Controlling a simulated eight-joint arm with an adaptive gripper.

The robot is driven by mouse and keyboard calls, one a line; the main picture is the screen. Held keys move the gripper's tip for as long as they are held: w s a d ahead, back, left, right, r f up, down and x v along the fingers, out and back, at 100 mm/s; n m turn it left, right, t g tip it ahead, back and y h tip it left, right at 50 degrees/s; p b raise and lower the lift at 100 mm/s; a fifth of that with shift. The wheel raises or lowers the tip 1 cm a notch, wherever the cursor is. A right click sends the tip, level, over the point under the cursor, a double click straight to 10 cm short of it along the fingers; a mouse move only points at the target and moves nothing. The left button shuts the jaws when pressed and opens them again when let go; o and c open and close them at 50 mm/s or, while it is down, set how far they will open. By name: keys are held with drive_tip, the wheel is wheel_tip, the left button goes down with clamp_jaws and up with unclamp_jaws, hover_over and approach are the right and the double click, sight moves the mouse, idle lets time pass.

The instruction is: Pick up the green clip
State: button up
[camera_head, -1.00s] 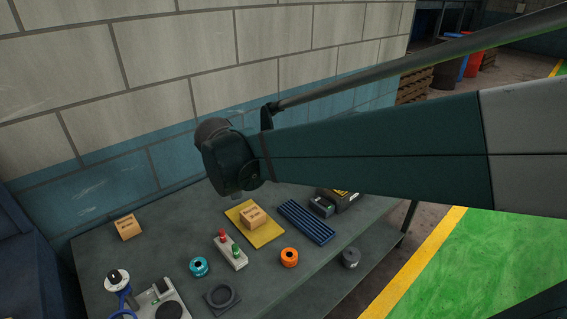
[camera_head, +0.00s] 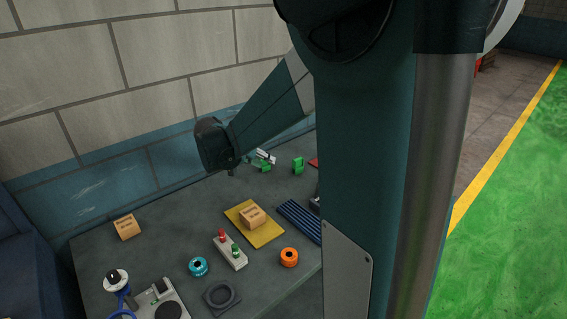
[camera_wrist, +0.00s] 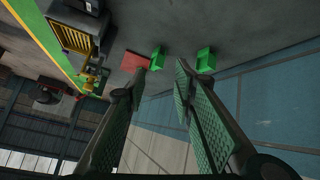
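Two small green pieces are at the back of the grey bench in the head view, one on the right (camera_head: 298,165) and one on the left (camera_head: 264,167). I cannot tell for sure which is the green clip. The wrist view also shows two green pieces, one (camera_wrist: 158,58) just beyond the gap between my fingers and one (camera_wrist: 206,60) beyond the right finger. My gripper (camera_wrist: 161,69) is open, its two long fingers apart with nothing between them. In the head view my wrist is above the bench, left of the green pieces, and the fingers are mostly hidden.
A red flat piece (camera_wrist: 134,62) lies beside one green piece. The bench also holds a cardboard box (camera_head: 252,216) on a yellow mat (camera_head: 268,235), a blue ribbed tray (camera_head: 299,222), an orange spool (camera_head: 289,257) and a teal spool (camera_head: 198,267). A block wall stands behind.

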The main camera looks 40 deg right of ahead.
drive_tip(key=w+d+f+m+g+h, duration=0.2)
drive_tip(key=w+d+f+m, duration=0.25)
drive_tip(key=d, duration=0.45)
drive_tip(key=m+g+h, duration=0.2)
drive_tip(key=m, duration=0.1)
approach(297, 159)
drive_tip(key=x, duration=0.3)
drive_tip(key=shift+s+a+f, duration=0.1)
drive_tip(key=shift+a+f, duration=0.05)
drive_tip(key=shift+a, duration=0.05)
drive_tip(key=shift+b+x, duration=0.5)
drive_tip(key=shift+x, duration=0.75)
drive_tip(key=shift+d, duration=0.1)
drive_tip(key=shift+b+x, duration=0.75)
drive_tip(key=shift+x, duration=1.75)
drive_tip(key=shift+c, duration=0.5)
